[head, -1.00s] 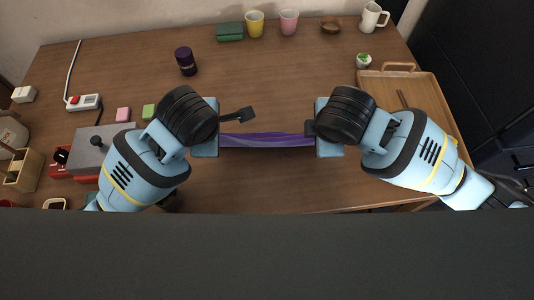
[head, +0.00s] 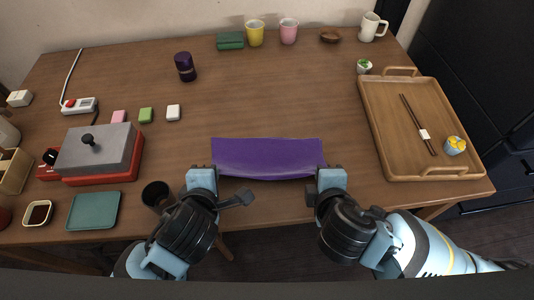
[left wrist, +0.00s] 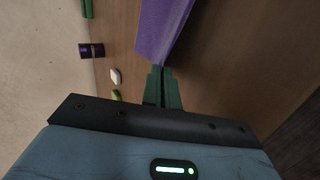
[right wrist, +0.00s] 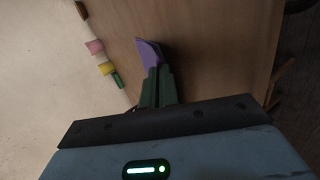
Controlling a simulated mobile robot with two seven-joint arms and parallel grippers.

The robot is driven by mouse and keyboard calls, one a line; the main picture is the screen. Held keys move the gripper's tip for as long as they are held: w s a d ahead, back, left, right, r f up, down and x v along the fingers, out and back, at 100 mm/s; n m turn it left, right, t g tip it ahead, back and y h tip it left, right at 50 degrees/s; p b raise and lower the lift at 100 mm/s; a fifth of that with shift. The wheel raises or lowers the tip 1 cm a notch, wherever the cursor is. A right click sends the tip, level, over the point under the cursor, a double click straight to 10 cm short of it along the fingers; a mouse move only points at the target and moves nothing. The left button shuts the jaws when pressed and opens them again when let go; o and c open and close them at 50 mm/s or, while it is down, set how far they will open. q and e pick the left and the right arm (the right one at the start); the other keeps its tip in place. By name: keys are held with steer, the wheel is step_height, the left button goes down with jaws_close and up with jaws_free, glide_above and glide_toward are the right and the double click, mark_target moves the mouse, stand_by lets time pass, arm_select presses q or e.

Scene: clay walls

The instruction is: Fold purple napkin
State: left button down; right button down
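The purple napkin (head: 268,152) is a wide strip at the near middle of the table in the head view. Its near edge sags between my two grippers. My left gripper (head: 213,172) is at its near left corner, and in the left wrist view its fingers (left wrist: 163,70) are shut on the napkin (left wrist: 163,28). My right gripper (head: 322,172) is at its near right corner, and in the right wrist view its fingers (right wrist: 157,70) are shut on a small part of the napkin (right wrist: 149,51). How the cloth is layered cannot be told.
A wooden tray (head: 375,125) with chopsticks and a small bowl stands at the right. A red grill (head: 128,165) with a grey lid, a green tray (head: 93,211) and a dark cup (head: 157,195) are at the left. Cups stand at the back.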

stand_by(0.3)
arm_select(q)
steer(key=c, duration=1.3)
jaws_free()
arm_select(e)
steer(key=c, duration=1.3)
jaws_free()
arm_select(q)
steer(key=s+r, duration=0.1)
steer(key=r, duration=0.2)
steer(key=s+r, duration=0.1)
steer(key=r, duration=0.2)
steer(key=s+r, duration=0.2)
steer(key=r, duration=0.1)
arm_select(e)
steer(key=s+r, duration=0.1)
steer(key=r, duration=0.2)
steer(key=s+r, duration=0.1)
steer(key=r, duration=0.2)
steer(key=s+r, duration=0.2)
steer(key=r, duration=0.1)
arm_select(q)
steer(key=shift+s+f, duration=0.1)
steer(key=shift+s, duration=0.05)
arm_select(e)
steer(key=shift+s+f, duration=0.1)
steer(key=shift+s, duration=0.05)
